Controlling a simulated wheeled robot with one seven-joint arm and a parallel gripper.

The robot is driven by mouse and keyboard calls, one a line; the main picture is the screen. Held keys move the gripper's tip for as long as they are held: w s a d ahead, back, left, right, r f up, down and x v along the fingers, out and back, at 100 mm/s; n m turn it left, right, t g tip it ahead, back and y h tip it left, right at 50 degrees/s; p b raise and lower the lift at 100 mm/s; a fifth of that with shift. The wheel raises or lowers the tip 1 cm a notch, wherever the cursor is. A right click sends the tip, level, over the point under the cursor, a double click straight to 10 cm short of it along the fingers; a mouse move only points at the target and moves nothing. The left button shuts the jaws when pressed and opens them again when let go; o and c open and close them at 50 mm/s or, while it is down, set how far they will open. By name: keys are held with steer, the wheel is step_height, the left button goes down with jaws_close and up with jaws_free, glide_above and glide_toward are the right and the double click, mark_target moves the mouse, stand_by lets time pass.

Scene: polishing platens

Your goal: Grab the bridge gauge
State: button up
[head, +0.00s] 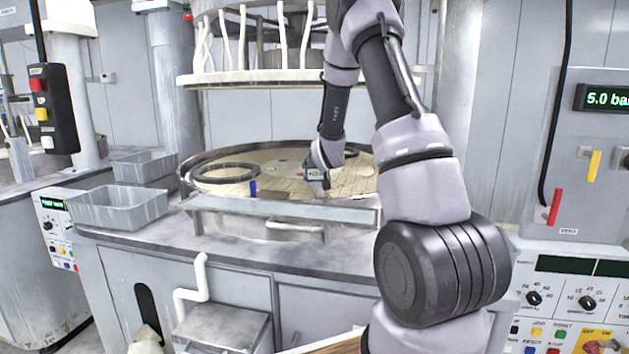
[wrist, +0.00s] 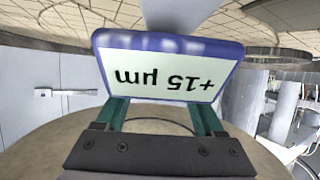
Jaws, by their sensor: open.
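The bridge gauge (wrist: 170,72) fills the upper middle of the wrist view. It has a blue frame and a pale display reading "+15 µm" upside down. My gripper (wrist: 160,112) is open, with its two teal fingers reaching up at either side of the gauge's lower part. The fingertips are hidden at the display, so I cannot tell whether they touch it.
A dark ring (head: 225,173) and a small blue block (head: 253,188) are on the platen's left side. A white upper plate with hoses (head: 270,78) hangs above. Grey bins (head: 118,208) stand at left on the counter. A handled front ledge (head: 285,210) borders the platen.

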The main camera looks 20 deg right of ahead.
jaws_close()
stand_by(1.3)
